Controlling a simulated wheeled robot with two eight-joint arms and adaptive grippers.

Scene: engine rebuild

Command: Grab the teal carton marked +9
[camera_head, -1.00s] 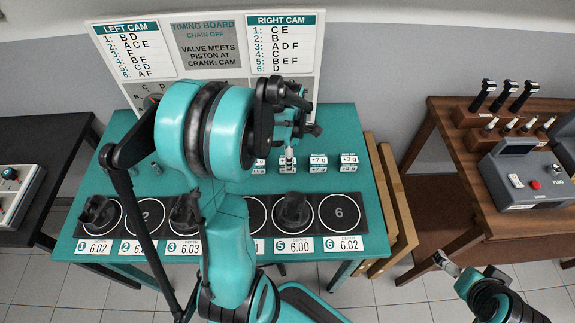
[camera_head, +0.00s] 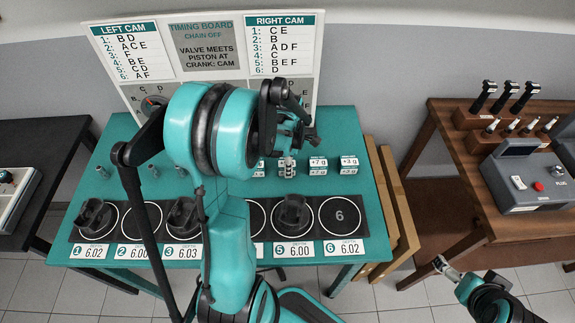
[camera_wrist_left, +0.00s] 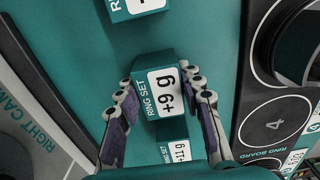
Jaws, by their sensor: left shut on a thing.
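The teal carton marked +9 g (camera_wrist_left: 165,92) has a white "RING SET" label and sits between the fingers in the left wrist view. My left gripper (camera_wrist_left: 163,98) is shut on it, one finger on each side. In the head view my left gripper (camera_head: 287,156) points down at the row of small cartons on the teal table (camera_head: 330,130). The arm hides part of that row. My right gripper (camera_head: 445,265) is low at the right, away from the table, and too small to read its jaws.
Cartons marked +7 g (camera_head: 318,165) and +3 g (camera_head: 349,163) stand to the right in the row. In the wrist view another carton (camera_wrist_left: 180,151), apparently +11 g, is close below the held one. The ring board (camera_head: 372,222) with dark pistons lies along the front.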

